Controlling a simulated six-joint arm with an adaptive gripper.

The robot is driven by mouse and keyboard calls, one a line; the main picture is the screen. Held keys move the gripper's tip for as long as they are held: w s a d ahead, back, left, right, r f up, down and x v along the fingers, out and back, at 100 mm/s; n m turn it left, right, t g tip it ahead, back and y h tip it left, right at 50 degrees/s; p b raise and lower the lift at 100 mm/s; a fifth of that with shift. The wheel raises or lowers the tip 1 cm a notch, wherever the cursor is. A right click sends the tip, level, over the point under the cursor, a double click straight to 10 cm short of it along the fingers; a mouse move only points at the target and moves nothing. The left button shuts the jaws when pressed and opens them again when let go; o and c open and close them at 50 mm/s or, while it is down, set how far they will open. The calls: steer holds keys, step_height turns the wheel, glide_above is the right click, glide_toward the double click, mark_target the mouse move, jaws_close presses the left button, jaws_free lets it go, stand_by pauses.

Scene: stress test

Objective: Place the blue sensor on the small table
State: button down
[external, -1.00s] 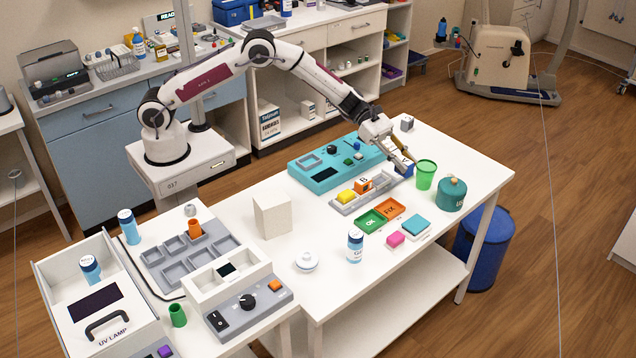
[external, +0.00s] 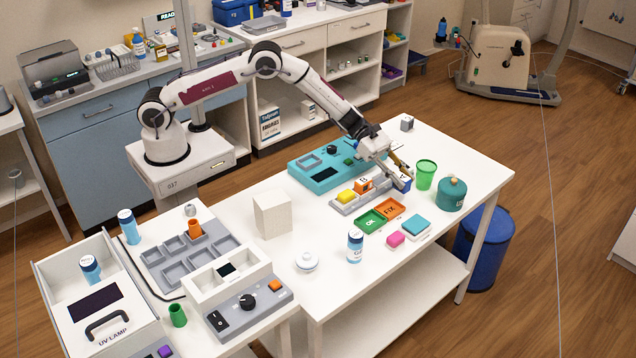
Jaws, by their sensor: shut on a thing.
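My gripper (external: 398,176) is over the right part of the large white table (external: 478,172), pointing down. It is shut on a small blue block (external: 404,184), which I take for the blue sensor. The fingers partly hide it, and I cannot tell whether it touches what is below. It is at the right end of the grey tray (external: 346,207), which holds a yellow block (external: 347,197) and an orange block (external: 363,186) marked B. A smaller white table surface (external: 240,345) stands at the front left; which table is the small one is not marked.
A green cup (external: 425,175) stands close right of my gripper, with a teal pot (external: 451,194) beyond. A teal panel (external: 320,171) lies to the left. Green OK (external: 370,221) and orange FIX (external: 391,208) trays lie in front.

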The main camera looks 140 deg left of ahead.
steer(key=shift+f, duration=1.85)
steer(key=shift+f, duration=0.1)
steer(key=c, duration=1.7)
jaws_free()
steer(key=shift+s+r, duration=0.15)
steer(key=shift+r, duration=0.05)
steer(key=shift+v, duration=5.8)
